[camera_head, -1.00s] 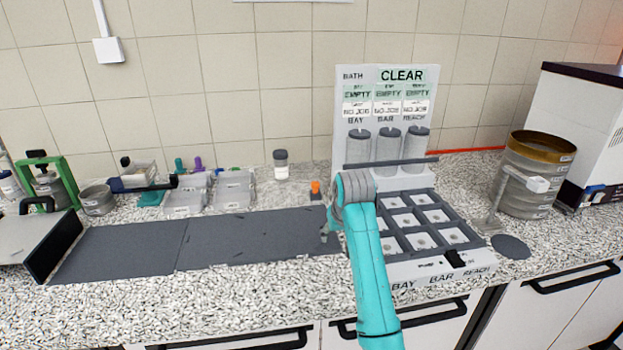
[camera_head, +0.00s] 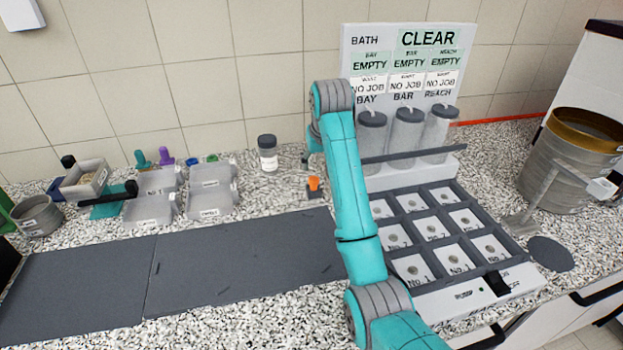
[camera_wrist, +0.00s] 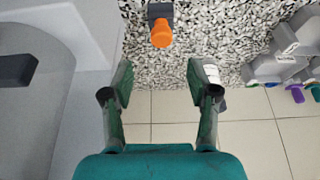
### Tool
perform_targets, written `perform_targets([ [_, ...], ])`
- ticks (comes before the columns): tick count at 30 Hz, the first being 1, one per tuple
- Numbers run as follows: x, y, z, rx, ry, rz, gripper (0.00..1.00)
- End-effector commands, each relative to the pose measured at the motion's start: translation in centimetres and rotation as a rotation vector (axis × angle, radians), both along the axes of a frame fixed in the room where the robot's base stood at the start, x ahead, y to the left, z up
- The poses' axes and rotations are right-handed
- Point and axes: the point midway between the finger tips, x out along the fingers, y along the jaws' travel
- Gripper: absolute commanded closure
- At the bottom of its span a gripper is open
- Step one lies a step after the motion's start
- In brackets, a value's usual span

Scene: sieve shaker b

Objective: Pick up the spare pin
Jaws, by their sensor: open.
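An orange-topped peg, which looks like the spare pin, stands in a small dark block on the speckled counter in the head view (camera_head: 314,184). It also shows at the top middle of the wrist view (camera_wrist: 161,34). Its lower part is hidden in the block (camera_wrist: 160,10). My gripper (camera_wrist: 160,95) is open, with nothing between its two fingers. The peg lies beyond the fingertips, apart from them, in the wrist view. In the head view my gripper is mostly hidden behind my arm, near the peg and above it.
A bath panel (camera_head: 360,60) with several grey cylinders and a compartment tray (camera_head: 420,287) stand right of the peg. A dark-lidded jar (camera_head: 268,155) stands behind it to the left. Clear trays (camera_head: 150,211) are farther left. A dark mat (camera_head: 230,260) lies in front.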

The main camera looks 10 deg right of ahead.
Motion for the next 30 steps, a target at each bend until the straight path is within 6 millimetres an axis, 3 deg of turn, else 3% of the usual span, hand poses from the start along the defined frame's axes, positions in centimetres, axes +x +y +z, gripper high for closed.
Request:
perform_targets([
  [6, 1.2, 0.0, -3.1, 0.0, 0.004, 0.0, 0.41],
  [14, 1.9, 0.1, -4.8, 0.0, 0.002, 0.0, 0.41],
  [22, 3.4, 0.3, -8.1, 0.0, 0.004, 0.0, 0.41],
  [30, 3.9, 0.2, -9.3, 0.0, 0.002, 0.0, 0.41],
])
